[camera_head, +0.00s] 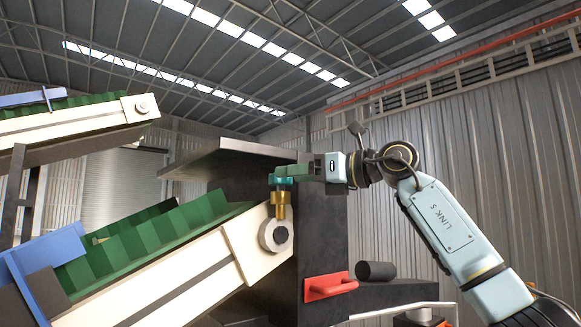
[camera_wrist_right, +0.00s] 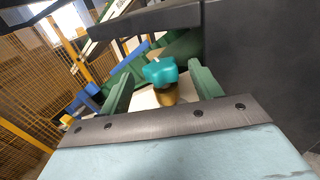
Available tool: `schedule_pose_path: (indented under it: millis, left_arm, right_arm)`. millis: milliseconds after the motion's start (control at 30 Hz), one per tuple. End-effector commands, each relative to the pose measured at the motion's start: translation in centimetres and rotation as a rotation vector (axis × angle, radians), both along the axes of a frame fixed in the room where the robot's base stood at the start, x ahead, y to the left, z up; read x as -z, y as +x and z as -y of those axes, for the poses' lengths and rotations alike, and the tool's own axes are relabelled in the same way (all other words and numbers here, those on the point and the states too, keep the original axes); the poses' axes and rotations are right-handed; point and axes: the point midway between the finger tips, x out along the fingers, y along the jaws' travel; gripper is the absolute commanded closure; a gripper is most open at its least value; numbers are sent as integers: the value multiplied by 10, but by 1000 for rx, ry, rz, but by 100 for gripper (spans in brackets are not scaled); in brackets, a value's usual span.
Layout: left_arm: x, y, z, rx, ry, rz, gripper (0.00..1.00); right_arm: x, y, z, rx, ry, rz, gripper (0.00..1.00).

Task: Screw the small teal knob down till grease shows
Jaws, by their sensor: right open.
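The small teal knob (camera_head: 281,180) sits on top of a brass fitting (camera_head: 280,203) above the round bearing end (camera_head: 276,235) of the lower conveyor. My right gripper (camera_head: 290,172) reaches in from the right at the knob's height. In the right wrist view the lobed teal knob (camera_wrist_right: 160,71) stands between the two green fingers of the gripper (camera_wrist_right: 158,80), which are apart, with room on both sides of it. The brass fitting (camera_wrist_right: 167,94) shows below the knob. No grease can be made out. My left gripper is not in view.
The lower conveyor (camera_head: 180,290) has a cream frame and green cleated belt; another conveyor (camera_head: 80,125) is at upper left. Yellow mesh fencing (camera_wrist_right: 30,90) shows in the wrist view.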

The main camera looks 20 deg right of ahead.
Motion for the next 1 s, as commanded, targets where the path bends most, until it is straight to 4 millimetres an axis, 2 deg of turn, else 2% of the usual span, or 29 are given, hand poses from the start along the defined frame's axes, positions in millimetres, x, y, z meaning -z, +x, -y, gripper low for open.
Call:
schedule_pose_path:
  millis: [200, 500, 833, 1000]
  left_arm:
    - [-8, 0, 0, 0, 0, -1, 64]
    - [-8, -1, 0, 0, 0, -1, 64]
    - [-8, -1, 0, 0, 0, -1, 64]
    - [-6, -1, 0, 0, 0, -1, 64]
  right_arm:
    - [-1, 13, -13, -1, 1, -1, 36]
    - [0, 14, -14, 0, 0, 0, 36]
    - [0, 14, -14, -1, 1, -1, 80]
    - [1, 14, -14, 6, 0, 0, 81]
